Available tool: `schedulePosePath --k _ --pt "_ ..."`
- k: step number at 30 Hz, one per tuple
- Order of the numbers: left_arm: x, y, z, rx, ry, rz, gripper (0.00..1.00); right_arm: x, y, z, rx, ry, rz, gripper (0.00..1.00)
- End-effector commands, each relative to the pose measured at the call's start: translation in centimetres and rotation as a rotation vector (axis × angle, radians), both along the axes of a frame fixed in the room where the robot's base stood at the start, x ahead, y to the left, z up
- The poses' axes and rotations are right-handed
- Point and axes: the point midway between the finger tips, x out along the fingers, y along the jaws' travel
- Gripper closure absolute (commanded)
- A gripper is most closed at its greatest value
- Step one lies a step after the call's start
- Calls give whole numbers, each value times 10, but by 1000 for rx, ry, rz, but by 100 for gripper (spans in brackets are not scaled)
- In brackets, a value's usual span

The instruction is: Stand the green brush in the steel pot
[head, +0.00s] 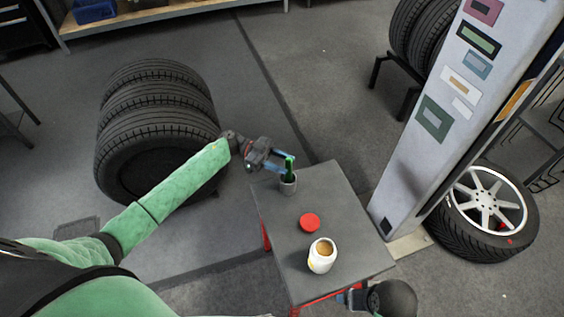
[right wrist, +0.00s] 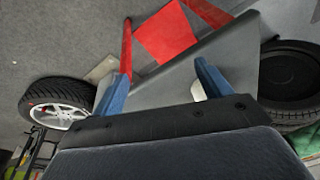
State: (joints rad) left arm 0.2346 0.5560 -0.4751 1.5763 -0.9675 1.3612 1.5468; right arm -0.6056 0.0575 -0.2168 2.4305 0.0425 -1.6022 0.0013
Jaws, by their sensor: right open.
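The green brush (head: 289,165) stands roughly upright in the small grey steel pot (head: 288,186) at the far left corner of the table in the head view. My left gripper (head: 284,162) is at the brush's upper part, above the pot. Its blue fingers are spread apart, one on each side of the brush; contact is too small to make out. My right gripper (head: 345,298) is low at the table's near edge, partly hidden by my arm. The right wrist view shows its blue fingers (right wrist: 160,76) wide apart with nothing gripped between them.
The grey table (head: 277,222) also holds a red disc (head: 309,222) and an open white jar (head: 321,256) with tan contents. A tall grey column (head: 430,130) stands close on the right, beside a wheel (head: 487,208). Stacked tyres (head: 155,120) stand on the left.

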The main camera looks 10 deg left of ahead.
Motion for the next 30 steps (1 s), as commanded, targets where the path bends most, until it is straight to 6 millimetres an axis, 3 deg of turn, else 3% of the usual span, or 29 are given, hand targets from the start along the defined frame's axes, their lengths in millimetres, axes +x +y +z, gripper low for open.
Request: schedulePosePath --k 10,21,30 --pt "1 6 -1 1 0 0 61 0 5 -1 14 -1 -9 23" --pt "12 57 -2 3 0 1 61 9 20 -26 44 -52 18 23" --pt "15 77 -1 1 0 0 61 12 27 -36 60 -67 27 23"
